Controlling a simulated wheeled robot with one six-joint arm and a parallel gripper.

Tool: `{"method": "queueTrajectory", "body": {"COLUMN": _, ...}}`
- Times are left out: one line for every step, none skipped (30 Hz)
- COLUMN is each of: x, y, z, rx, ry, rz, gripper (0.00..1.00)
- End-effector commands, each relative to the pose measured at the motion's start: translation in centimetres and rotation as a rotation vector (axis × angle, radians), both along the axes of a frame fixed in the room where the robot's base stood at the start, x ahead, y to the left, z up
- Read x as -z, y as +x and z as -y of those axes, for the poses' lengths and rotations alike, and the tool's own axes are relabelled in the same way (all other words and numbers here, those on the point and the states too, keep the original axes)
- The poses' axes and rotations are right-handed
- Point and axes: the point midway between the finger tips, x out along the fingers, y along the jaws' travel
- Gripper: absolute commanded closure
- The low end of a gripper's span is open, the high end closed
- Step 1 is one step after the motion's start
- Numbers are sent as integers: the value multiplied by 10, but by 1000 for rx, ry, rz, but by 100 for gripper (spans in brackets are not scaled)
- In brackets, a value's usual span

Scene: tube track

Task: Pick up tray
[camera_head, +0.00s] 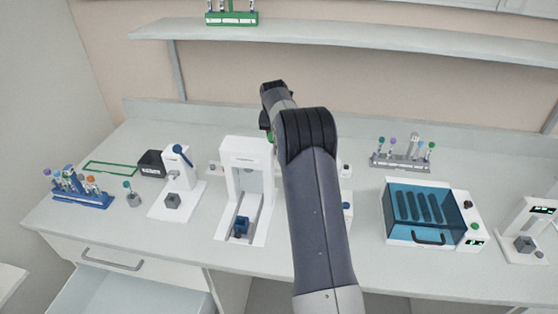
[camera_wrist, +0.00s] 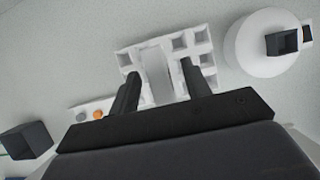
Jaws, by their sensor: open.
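A white tray (camera_wrist: 203,60) with several square pockets and a raised middle part lies on the grey bench top in the wrist view. My gripper (camera_wrist: 160,82) is open, with one dark finger on each side of the tray's middle part. I cannot tell whether the fingers touch it. The near side of the tray is hidden behind the fingers and gripper body. In the head view my arm covers the gripper and most of what lies behind it.
In the wrist view, a round white device (camera_wrist: 262,42) stands right of the tray and a dark box (camera_wrist: 27,140) at lower left. In the head view, a blue tube rack (camera_head: 90,198) is left; a blue-lidded machine (camera_head: 425,212) and grey tube rack (camera_head: 402,160) are right.

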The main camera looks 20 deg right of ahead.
Motion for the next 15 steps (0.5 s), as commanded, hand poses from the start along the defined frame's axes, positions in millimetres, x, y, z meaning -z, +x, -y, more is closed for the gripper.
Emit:
{"method": "queueTrajectory", "body": {"x": 3, "y": 1, "z": 1, "rx": 0, "ry": 0, "rz": -1, "gripper": 55}}
{"method": "queueTrajectory", "body": {"x": 4, "y": 1, "z": 1, "rx": 0, "ry": 1, "rz": -1, "gripper": 55}}
{"method": "queueTrajectory", "body": {"x": 5, "y": 1, "z": 1, "rx": 0, "ry": 0, "rz": 0, "gripper": 55}}
{"method": "queueTrajectory", "body": {"x": 5, "y": 2, "z": 1, "rx": 0, "ry": 0, "rz": 0, "gripper": 55}}
{"method": "queueTrajectory", "body": {"x": 5, "y": 2, "z": 1, "rx": 0, "ry": 0, "rz": 0, "gripper": 55}}
{"method": "queueTrajectory", "body": {"x": 5, "y": 2, "z": 1, "rx": 0, "ry": 0, "rz": 0, "gripper": 55}}
{"method": "queueTrajectory", "body": {"x": 5, "y": 1, "z": 1, "rx": 0, "ry": 0, "rz": 0, "gripper": 55}}
{"method": "queueTrajectory", "body": {"x": 5, "y": 1, "z": 1, "rx": 0, "ry": 0, "rz": 0, "gripper": 55}}
{"method": "queueTrajectory", "body": {"x": 5, "y": 1, "z": 1, "rx": 0, "ry": 0, "rz": 0, "gripper": 56}}
{"method": "queueTrajectory", "body": {"x": 5, "y": 1, "z": 1, "rx": 0, "ry": 0, "rz": 0, "gripper": 59}}
{"method": "queueTrajectory", "body": {"x": 5, "y": 1, "z": 1, "rx": 0, "ry": 0, "rz": 0, "gripper": 61}}
{"method": "queueTrajectory", "body": {"x": 5, "y": 2, "z": 1, "rx": 0, "ry": 0, "rz": 0, "gripper": 64}}
{"method": "queueTrajectory", "body": {"x": 5, "y": 2, "z": 1, "rx": 0, "ry": 0, "rz": 0, "gripper": 67}}
{"method": "queueTrajectory", "body": {"x": 5, "y": 2, "z": 1, "rx": 0, "ry": 0, "rz": 0, "gripper": 69}}
{"method": "queueTrajectory", "body": {"x": 5, "y": 1, "z": 1, "rx": 0, "ry": 0, "rz": 0, "gripper": 73}}
